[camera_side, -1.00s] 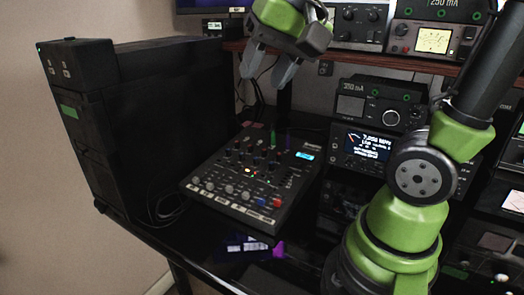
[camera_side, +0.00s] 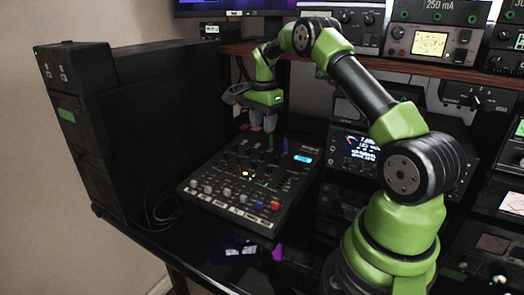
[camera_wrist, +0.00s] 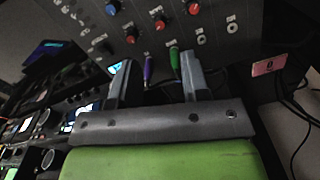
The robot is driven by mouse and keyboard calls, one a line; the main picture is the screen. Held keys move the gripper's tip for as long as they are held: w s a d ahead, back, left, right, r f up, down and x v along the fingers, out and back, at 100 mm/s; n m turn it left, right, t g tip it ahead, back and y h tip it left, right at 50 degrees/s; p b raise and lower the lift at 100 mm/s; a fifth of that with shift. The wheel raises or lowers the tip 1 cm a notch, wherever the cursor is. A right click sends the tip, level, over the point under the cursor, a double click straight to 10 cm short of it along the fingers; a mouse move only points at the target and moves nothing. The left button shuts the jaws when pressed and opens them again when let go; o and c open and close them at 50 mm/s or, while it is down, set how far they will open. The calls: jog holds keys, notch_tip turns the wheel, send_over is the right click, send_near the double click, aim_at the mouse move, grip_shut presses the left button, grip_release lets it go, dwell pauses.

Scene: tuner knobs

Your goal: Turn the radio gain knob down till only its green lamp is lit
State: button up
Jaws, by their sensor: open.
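A black mixer panel (camera_side: 210,203) with rows of small knobs lies on the desk in the side view. I cannot tell which knob is the radio gain. A small yellow-orange lamp (camera_side: 245,174) glows mid-panel, with another faint light beside it; I see no clearly lit green lamp. My gripper (camera_side: 263,122) points down above the panel's far edge, open and empty. In the wrist view its fingers (camera_wrist: 158,78) are apart, with a purple plug (camera_wrist: 147,70) and a green plug (camera_wrist: 174,60) seen between them.
A black computer tower (camera_side: 130,120) stands left of the mixer. Radio units with a lit display (camera_side: 358,145) stand to its right. A wooden shelf (camera_side: 400,65) with more equipment runs behind. Loose cables (camera_wrist: 297,95) hang near the panel's far edge.

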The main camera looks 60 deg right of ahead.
aim_at(262, 153)
notch_tip(262, 153, down, 9)
jog(key=shift+w+f, duration=0.1)
jog(key=shift+w, duration=0.05)
jog(key=shift+c, duration=0.4)
grip_shut()
